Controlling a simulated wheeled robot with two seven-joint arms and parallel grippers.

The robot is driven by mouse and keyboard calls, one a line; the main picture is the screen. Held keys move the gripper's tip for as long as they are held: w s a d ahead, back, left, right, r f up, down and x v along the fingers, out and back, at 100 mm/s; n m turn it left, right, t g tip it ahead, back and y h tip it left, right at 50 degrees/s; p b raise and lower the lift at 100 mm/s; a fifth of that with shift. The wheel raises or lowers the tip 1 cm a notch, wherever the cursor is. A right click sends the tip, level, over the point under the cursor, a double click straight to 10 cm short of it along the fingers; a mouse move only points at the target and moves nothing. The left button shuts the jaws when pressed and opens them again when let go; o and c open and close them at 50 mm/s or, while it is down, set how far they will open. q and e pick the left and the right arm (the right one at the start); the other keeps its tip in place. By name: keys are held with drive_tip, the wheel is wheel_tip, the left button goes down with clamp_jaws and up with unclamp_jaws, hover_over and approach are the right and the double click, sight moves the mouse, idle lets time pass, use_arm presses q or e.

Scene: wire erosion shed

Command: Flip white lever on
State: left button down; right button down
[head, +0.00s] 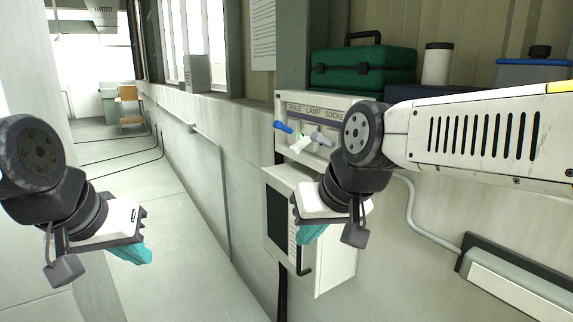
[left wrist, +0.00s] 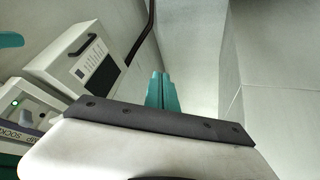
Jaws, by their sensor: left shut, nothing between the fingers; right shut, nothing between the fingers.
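A wall panel lettered TABLE, LAMP, SOCKET (head: 349,105) carries three levers in a recess. The blue lever (head: 283,127) is at left, the white lever (head: 300,144) in the middle, the grey lever (head: 322,139) at right. The white lever is tilted, its free end towards the lower left; its setting is unclear. My right gripper (head: 311,234) is shut and empty, below the levers and apart from them, in front of a white box. My left gripper (head: 134,253) is shut and empty over the floor at left; its teal fingers also show in the left wrist view (left wrist: 161,92).
The white box (head: 337,268) with a dark window and black handle hangs below the panel. A green toolbox (head: 362,67), a white canister (head: 437,64) and a blue-grey container (head: 533,75) stand on the ledge above. A small green light (left wrist: 14,103) shows on the panel.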

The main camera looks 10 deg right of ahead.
use_arm(q)
drive_tip(key=shift+d, duration=0.1)
drive_tip(key=w+d+f+n+g+h, duration=0.15)
drive_tip(key=d+n+g+h, duration=0.25)
drive_tip(key=d, duration=0.6)
drive_tip(key=n+t+h, duration=0.5)
drive_tip(key=n+h, duration=0.8)
drive_tip(key=n, duration=0.6)
approach(300, 145)
wheel_tip(300, 145, down, 5)
drive_tip(key=a, duration=0.3)
drive_tip(key=shift+s+d+r, duration=0.1)
drive_tip(key=shift+s+r, duration=0.05)
drive_tip(key=shift+s, duration=0.3)
drive_tip(key=x, duration=1)
drive_tip(key=shift+d, duration=0.1)
drive_tip(key=shift+y, duration=0.3)
